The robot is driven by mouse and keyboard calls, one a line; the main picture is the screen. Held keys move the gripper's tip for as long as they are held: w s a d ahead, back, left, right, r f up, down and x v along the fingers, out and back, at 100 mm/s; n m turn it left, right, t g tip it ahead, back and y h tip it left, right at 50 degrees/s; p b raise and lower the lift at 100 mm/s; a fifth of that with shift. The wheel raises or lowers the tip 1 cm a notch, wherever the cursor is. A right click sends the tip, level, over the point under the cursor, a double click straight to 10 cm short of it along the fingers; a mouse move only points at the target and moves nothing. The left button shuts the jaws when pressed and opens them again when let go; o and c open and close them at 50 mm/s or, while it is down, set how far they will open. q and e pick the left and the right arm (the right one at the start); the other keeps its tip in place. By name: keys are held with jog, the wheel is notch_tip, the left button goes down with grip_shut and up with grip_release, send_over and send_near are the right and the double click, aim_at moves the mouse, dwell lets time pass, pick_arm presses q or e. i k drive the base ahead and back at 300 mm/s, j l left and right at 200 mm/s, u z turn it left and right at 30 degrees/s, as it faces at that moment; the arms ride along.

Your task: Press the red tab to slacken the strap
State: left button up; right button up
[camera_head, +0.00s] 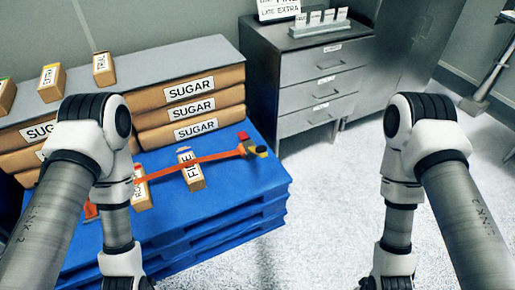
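An orange strap (217,157) runs across the top of the blue pallet (235,196), over a small brown block marked FINE (190,171) and another small block (142,193) partly hidden by my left arm. At the strap's right end is a dark and yellow buckle (257,151). A small red tab (243,136) shows at the buckle's upper left. Another red piece (91,210) shows at the strap's left end, partly covered by my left arm. Both arms reach down to the picture's bottom edge, and their grippers are out of the frame.
Brown SUGAR sacks (191,110) are stacked at the back of the pallet under a grey board (150,65) with several small boxes. A grey drawer cabinet (315,88) stands behind right. The floor (320,200) right of the pallet is clear.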

aim_at(243, 136)
jog(key=i+z, duration=0.35)
jog(key=i, duration=1.3)
